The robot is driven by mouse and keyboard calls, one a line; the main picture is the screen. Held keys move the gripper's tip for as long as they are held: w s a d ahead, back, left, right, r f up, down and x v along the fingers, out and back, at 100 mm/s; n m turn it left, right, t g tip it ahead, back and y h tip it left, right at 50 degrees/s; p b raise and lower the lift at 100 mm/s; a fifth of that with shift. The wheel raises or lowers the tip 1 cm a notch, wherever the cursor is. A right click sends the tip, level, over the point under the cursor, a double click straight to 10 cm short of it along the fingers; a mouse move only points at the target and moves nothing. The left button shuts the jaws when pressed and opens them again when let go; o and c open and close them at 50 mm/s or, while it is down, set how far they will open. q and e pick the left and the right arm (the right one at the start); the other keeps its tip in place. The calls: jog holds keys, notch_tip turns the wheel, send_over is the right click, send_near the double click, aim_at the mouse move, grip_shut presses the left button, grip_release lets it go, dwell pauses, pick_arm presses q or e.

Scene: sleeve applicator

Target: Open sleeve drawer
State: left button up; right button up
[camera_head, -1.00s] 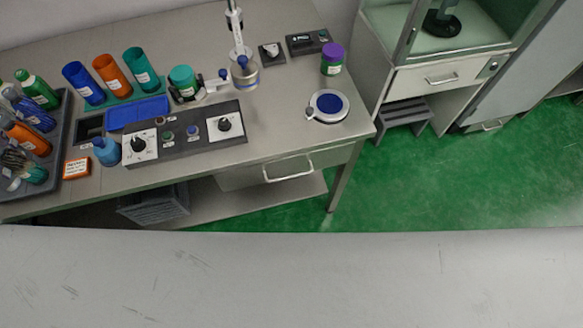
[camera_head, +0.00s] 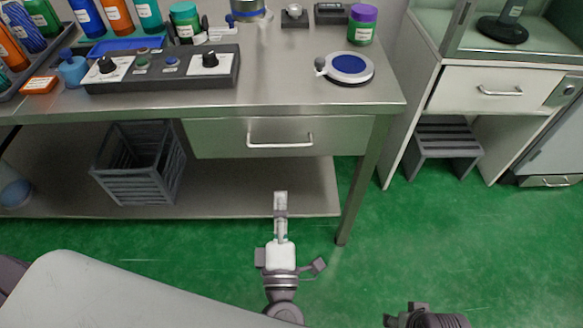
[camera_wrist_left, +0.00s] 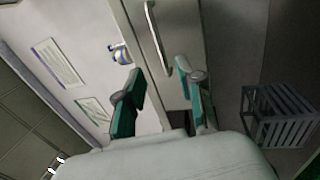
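The metal drawer (camera_head: 215,140) under the workbench is shut in the head view. Its bar handle (camera_head: 280,142) is silver and horizontal. My left gripper (camera_head: 280,200) is below and in front of the handle, apart from it, pointing toward the bench. In the left wrist view, the left gripper (camera_wrist_left: 160,67) has its two teal-padded fingers spread with nothing between them. The handle (camera_wrist_left: 154,38) lies ahead of them, on the drawer front (camera_wrist_left: 180,25). A dark part at the head view's bottom edge looks like my right arm; its fingers cannot be made out.
The bench top (camera_head: 280,95) carries a control panel (camera_head: 165,68), a round blue-topped dial (camera_head: 349,66) and bottles. A grey crate (camera_head: 138,165) stands on the lower shelf (camera_head: 230,190). A white cabinet drawer (camera_head: 460,92) and a step stool (camera_head: 445,145) are at right. Green floor is open.

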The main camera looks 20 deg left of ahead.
aim_at(279, 145)
pick_arm(q)
jog(key=x, duration=1.4)
jog(key=shift+a+r, duration=0.1)
jog(key=shift+s, duration=0.1)
grip_shut()
